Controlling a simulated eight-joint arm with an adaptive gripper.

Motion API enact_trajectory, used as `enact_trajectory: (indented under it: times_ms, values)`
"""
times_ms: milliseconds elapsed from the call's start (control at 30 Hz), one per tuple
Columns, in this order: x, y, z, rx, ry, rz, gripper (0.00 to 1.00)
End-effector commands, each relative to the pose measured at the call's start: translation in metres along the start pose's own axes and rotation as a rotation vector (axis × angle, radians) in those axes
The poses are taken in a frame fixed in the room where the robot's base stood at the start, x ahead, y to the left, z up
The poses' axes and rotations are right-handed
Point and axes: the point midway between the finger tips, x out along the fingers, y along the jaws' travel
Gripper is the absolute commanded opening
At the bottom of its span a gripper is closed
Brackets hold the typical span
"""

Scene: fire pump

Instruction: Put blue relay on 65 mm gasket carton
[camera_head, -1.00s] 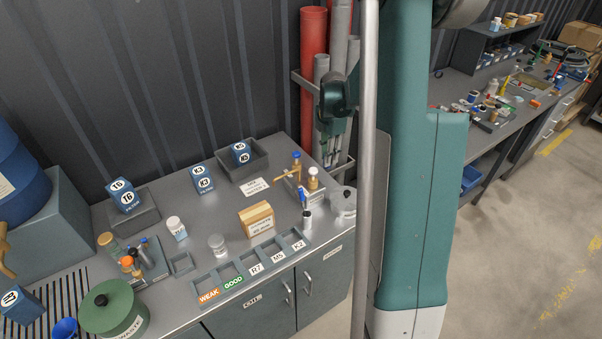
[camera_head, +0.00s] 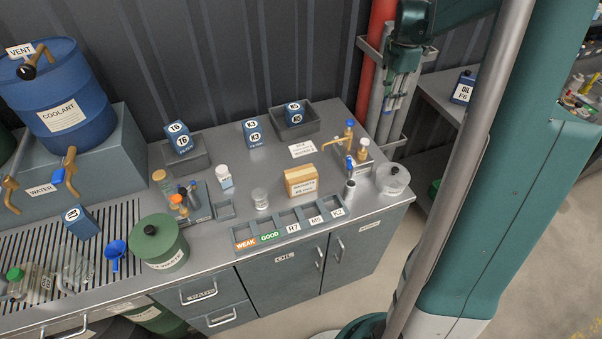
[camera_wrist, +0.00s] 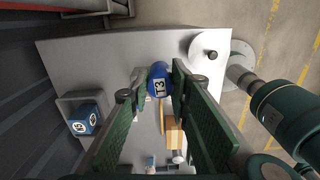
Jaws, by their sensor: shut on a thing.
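In the wrist view my gripper (camera_wrist: 159,92) is shut on the blue relay (camera_wrist: 160,72), a small rounded blue piece with a white label, gripped between the fingertips. Relay and carton are apart.
The compartment row (camera_head: 290,222) lies in front. Blue filter boxes (camera_head: 253,134) stand to the left.

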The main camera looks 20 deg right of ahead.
Motion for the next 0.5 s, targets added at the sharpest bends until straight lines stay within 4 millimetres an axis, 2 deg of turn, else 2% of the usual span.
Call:
enact_trajectory:
  times_ms: [67, 367, 500]
  values:
    - [-0.011, 0.0, 0.0, 0.0, 0.0, 0.0, 0.08]
    - [-0.011, 0.002, -0.044, 0.008, 0.0, 0.0, 0.08]
    - [-0.011, 0.003, -0.071, 0.012, 0.0, 0.0, 0.08]
